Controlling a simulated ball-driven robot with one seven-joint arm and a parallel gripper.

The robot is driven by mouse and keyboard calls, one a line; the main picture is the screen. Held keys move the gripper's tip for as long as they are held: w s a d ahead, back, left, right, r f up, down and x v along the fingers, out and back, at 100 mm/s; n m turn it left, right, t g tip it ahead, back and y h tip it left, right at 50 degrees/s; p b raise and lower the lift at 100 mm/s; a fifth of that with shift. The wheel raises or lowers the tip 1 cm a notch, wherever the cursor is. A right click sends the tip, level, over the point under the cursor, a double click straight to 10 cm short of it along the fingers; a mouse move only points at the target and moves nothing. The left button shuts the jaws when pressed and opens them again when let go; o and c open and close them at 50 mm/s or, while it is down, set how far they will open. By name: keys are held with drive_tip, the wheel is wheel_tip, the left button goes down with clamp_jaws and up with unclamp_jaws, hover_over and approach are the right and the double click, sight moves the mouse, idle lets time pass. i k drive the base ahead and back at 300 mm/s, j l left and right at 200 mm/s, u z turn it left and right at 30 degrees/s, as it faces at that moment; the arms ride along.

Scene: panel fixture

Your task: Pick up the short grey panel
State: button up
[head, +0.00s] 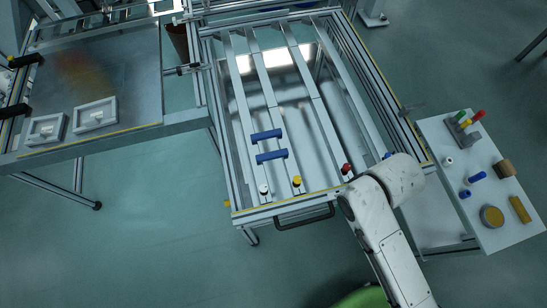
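I cannot single out a short grey panel for sure. Several long grey metal strips (262,80) run front to back across the aluminium frame fixture (290,206) in the middle. Shiny grey flat surfaces show between and beneath them. My white arm reaches in from the bottom right, and its rounded end lies over the fixture's right front corner. My gripper is not visible; the arm may hide it. The arm also hides part of that corner.
Two blue blocks (266,135) lie across the strips. White, yellow and red knobs (346,168) line the front edge above a black handle (304,216). A side table (512,232) with small parts stands right. Another bench (140,98) with two trays stands left. Front-left floor is clear.

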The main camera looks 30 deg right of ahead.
sight(46, 129)
drive_tip(key=i+j, duration=0.2)
drive_tip(key=j, duration=0.2)
drive_tip(key=i+j, duration=0.2)
drive_tip(key=j, duration=0.25)
drive_tip(key=i+j, duration=0.15)
drive_tip(key=j, duration=0.25)
drive_tip(key=i+j, duration=0.2)
drive_tip(key=j, duration=0.25)
drive_tip(key=i+j, duration=0.2)
drive_tip(key=j, duration=0.2)
drive_tip(key=i+j, duration=0.2)
drive_tip(key=j, duration=0.2)
drive_tip(key=i+j+u, duration=0.1)
drive_tip(key=j, duration=0.35)
drive_tip(key=i+j, duration=0.3)
drive_tip(key=j, duration=0.1)
